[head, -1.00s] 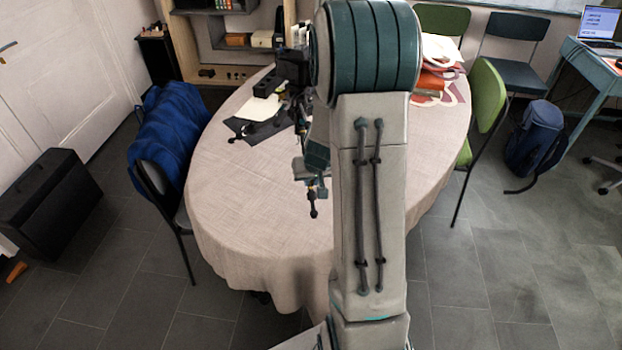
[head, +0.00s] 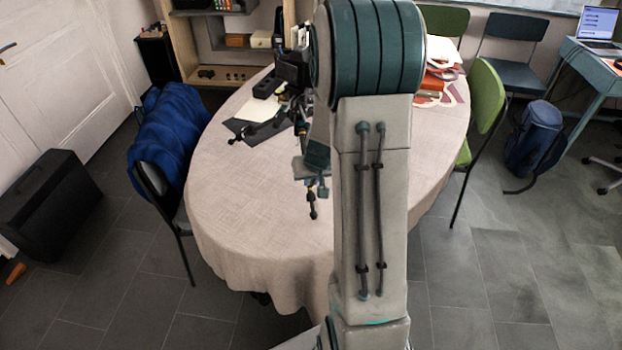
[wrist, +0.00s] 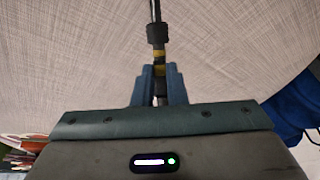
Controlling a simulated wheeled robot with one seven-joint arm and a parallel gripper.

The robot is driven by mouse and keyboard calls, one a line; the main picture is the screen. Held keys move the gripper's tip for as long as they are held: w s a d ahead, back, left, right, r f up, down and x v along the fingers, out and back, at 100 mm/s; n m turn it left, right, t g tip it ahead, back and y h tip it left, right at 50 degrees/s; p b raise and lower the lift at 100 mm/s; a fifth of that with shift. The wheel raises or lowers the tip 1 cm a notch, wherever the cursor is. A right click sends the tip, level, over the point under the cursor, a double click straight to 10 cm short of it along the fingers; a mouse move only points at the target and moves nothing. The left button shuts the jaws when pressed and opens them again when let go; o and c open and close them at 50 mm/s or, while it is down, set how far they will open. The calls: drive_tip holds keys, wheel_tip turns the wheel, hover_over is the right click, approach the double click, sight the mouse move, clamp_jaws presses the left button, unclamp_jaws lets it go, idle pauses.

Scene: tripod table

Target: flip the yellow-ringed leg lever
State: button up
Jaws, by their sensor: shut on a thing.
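The yellow-ringed part (wrist: 158,58) shows in the wrist view as a dark rod with yellow bands, under a black collar (wrist: 158,33). My gripper (wrist: 158,80) is shut on this part, with a blue-grey finger on each side. In the head view the yellow-ringed leg (head: 313,212) hangs low over the near table, its dark foot pointing down. My gripper (head: 322,188) is beside it, partly behind my arm. The dark tripod (head: 292,68) stands farther back, and another leg (head: 260,130) reaches left. The lever itself is too small to make out.
The oval table (head: 235,190) has a beige cloth with clear room at the front left. A dark mat (head: 240,127) lies under the tripod's left leg. A chair with a blue jacket (head: 165,140) stands at the left edge.

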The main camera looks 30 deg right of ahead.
drive_tip(key=shift+r, duration=0.5)
drive_tip(key=shift+r+p, duration=0.35)
drive_tip(key=shift+r, duration=0.05)
drive_tip(key=shift+c, duration=0.2)
drive_tip(key=shift+w+d+r, duration=0.1)
drive_tip(key=shift+w+r, duration=0.05)
drive_tip(key=shift+r, duration=0.25)
clamp_jaws()
drive_tip(key=shift+w+d+r+p, duration=0.2)
drive_tip(key=shift+w+r+p, duration=0.35)
drive_tip(key=shift+w+r, duration=0.1)
idle(0.8)
drive_tip(key=shift+o, duration=1)
unclamp_jaws()
